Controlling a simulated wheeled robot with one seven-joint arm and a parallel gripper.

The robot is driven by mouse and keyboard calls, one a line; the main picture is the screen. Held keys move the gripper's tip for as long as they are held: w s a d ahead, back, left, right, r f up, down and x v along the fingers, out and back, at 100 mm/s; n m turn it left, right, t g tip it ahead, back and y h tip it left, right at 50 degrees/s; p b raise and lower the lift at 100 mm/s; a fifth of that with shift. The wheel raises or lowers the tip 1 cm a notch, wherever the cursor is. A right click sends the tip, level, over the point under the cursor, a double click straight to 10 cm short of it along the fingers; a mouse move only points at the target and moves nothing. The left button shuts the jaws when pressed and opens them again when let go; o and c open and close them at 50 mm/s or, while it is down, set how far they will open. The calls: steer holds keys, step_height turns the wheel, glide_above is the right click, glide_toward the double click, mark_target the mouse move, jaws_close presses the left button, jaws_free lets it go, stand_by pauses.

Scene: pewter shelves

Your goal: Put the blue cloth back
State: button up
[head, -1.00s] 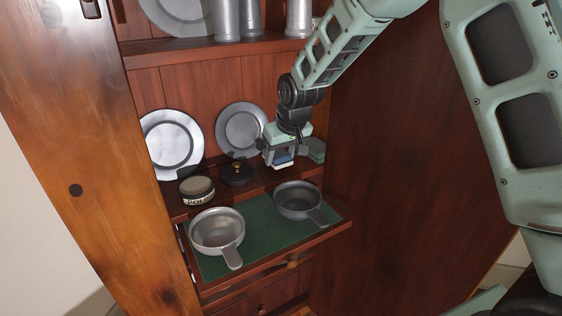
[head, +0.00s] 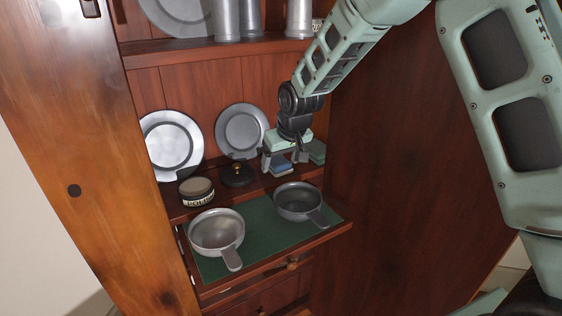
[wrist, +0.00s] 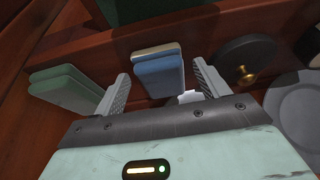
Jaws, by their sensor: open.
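The blue cloth (wrist: 160,78) is a small folded pad with a pale layer, on the cabinet shelf; it also shows in the head view (head: 281,168). My gripper (wrist: 162,88) is open, with one finger on each side of the cloth in the wrist view. The fingers stand apart from it, with gaps on both sides. In the head view my gripper (head: 281,160) is low over the shelf, right of the black lid. A folded green cloth (wrist: 68,90) lies just outside the left finger in the wrist view and right of my gripper in the head view (head: 316,151).
A black lid with a brass knob (head: 237,173) and a polish tin (head: 197,190) stand left on the shelf (head: 222,190). Two pewter plates lean behind. Two handled pewter bowls (head: 217,232) (head: 298,202) sit on the green-lined pull-out (head: 252,240). The cabinet's right wall is close.

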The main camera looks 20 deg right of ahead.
steer(key=a+p+v, duration=0.1)
steer(key=p+v, duration=0.1)
steer(key=v, duration=1)
steer(key=s+a+f+n+g+y, duration=0.1)
steer(key=s+a, duration=0.2)
steer(key=s, duration=0.4)
steer(key=s+a+n+g, duration=0.1)
steer(key=s+a, duration=0.3)
steer(key=s, duration=0.3)
steer(key=s+f+n+g+h, duration=0.1)
steer(key=s+f+n+g, duration=0.1)
steer(key=s, duration=1.8)
steer(key=shift+a+f+n, duration=0.15)
steer(key=shift+f+n, duration=0.35)
steer(key=shift+n, duration=0.2)
steer(key=shift+w+r, duration=0.1)
step_height(320, 180, up, 21)
steer(key=p, duration=2.1)
